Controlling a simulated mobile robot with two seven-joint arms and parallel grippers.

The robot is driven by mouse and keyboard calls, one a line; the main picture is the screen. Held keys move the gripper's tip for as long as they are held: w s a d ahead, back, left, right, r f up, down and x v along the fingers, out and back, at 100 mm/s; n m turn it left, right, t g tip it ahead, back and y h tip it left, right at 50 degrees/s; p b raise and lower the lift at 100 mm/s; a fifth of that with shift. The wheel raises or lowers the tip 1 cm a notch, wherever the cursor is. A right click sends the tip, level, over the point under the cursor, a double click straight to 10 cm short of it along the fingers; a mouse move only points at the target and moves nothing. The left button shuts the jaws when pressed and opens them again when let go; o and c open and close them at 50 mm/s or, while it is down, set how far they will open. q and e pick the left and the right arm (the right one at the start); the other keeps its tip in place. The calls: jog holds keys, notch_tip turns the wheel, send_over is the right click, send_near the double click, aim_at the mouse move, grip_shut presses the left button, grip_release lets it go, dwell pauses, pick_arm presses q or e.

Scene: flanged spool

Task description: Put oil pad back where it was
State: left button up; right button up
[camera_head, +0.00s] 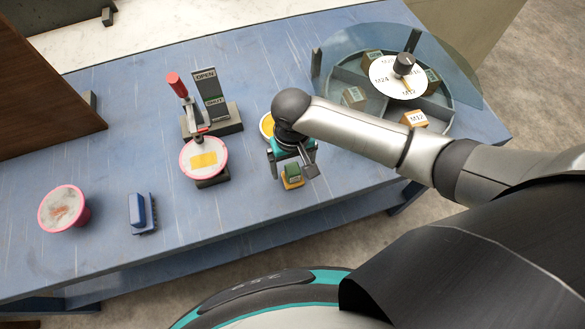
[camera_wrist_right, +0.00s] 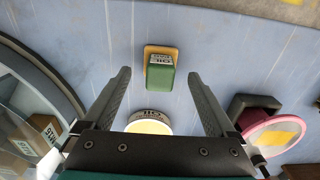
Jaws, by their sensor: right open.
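The oil pad (camera_head: 292,176) is a small green block with a yellow-orange base and a white label. It rests on the blue table near its front edge. It also shows in the right wrist view (camera_wrist_right: 161,76), centred between and just beyond the fingertips. My right gripper (camera_head: 292,164) is open and empty, pointing down just above the pad, with one finger to each side. Its fingers also show in the wrist view (camera_wrist_right: 159,84). A round white oil dish (camera_head: 266,124) with yellow inside is behind the pad, partly hidden by my right wrist. My left gripper is out of view.
A red-handled clamp (camera_head: 184,95) stands behind a pink-rimmed spool (camera_head: 203,160) with a yellow patch. Another pink-rimmed spool (camera_head: 63,208) and a blue brush-like block (camera_head: 141,212) are at left. A round carousel (camera_head: 345,75) with labelled blocks is at back right, under my right arm.

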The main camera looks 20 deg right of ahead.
aim_at(292, 168)
notch_tip(292, 168, up, 8)
jog(key=shift+r+p, duration=0.2)
jog(key=shift+p, duration=0.45)
dwell(0.9)
